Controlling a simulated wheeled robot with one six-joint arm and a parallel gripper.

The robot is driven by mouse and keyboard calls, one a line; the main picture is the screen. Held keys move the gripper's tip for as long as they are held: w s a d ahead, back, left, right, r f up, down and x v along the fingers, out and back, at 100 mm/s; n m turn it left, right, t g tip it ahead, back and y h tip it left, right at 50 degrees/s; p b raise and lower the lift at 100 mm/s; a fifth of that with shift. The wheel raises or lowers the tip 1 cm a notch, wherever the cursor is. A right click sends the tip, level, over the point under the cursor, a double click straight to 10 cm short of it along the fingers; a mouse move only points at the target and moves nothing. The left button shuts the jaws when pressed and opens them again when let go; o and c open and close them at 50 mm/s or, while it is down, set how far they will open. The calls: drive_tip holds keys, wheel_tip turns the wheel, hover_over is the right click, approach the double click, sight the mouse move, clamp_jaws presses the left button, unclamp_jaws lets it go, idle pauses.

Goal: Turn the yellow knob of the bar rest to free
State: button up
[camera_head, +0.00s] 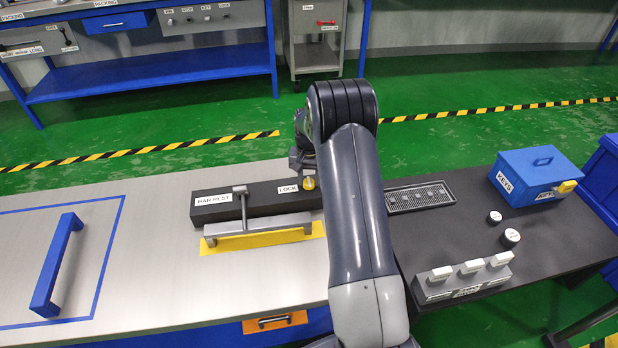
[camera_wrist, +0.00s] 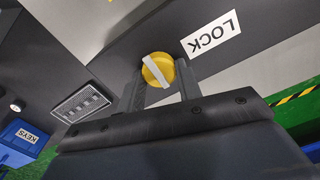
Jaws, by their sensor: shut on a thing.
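The yellow knob (camera_wrist: 158,70) has a white bar across its face and sits between the two fingers of my gripper (camera_wrist: 160,88) in the wrist view. My gripper is shut on it. In the head view the knob (camera_head: 309,183) shows just left of my arm, on the dark bar rest (camera_head: 270,195). A LOCK label (camera_head: 287,188) is beside it, and the same LOCK label (camera_wrist: 211,33) shows in the wrist view. The white bar slants in the wrist view; whether it points at the label I cannot tell. Any FREE label is hidden or out of view.
A grey bar with an upright post (camera_head: 242,208) lies along the rest's front over a yellow strip (camera_head: 222,243). A blue handle (camera_head: 58,265) stands at left. At right are a drain grid (camera_head: 420,196), a blue KEYS box (camera_head: 535,172) and a grey block with white tabs (camera_head: 462,278).

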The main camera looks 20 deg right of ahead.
sight(309, 180)
drive_tip(key=o, duration=1)
drive_tip(key=shift+c, duration=0.2)
wheel_tip(309, 180, up, 11)
drive_tip(key=p, duration=0.1)
drive_tip(key=shift+f, duration=0.15)
wheel_tip(309, 180, down, 11)
drive_tip(key=shift+b, duration=0.55)
drive_tip(key=shift+r, duration=0.25)
